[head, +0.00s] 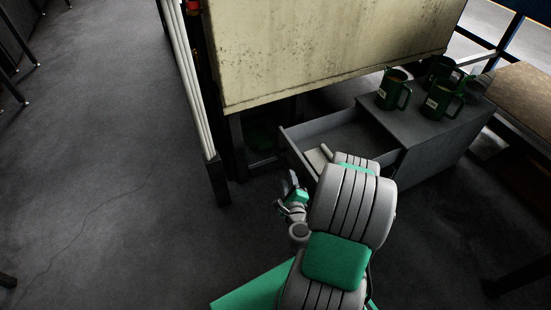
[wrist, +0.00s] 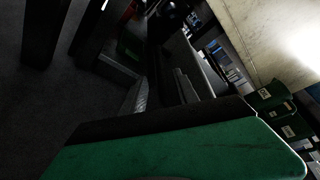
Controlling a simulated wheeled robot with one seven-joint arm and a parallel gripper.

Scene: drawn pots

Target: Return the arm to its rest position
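My arm, grey with green panels, reaches up from the bottom of the head view toward the open drawer. My gripper (head: 292,184) seems to be the small grey and green part left of the arm links, in front of the drawer and apart from the cabinet. I see nothing clearly held.
A grey cabinet (head: 427,139) has its drawer (head: 298,142) pulled out close to my arm. Several dark green mugs (head: 393,90) stand on its top. A stained cream panel (head: 330,45) hangs above, with white upright pipes (head: 191,80) beside it.

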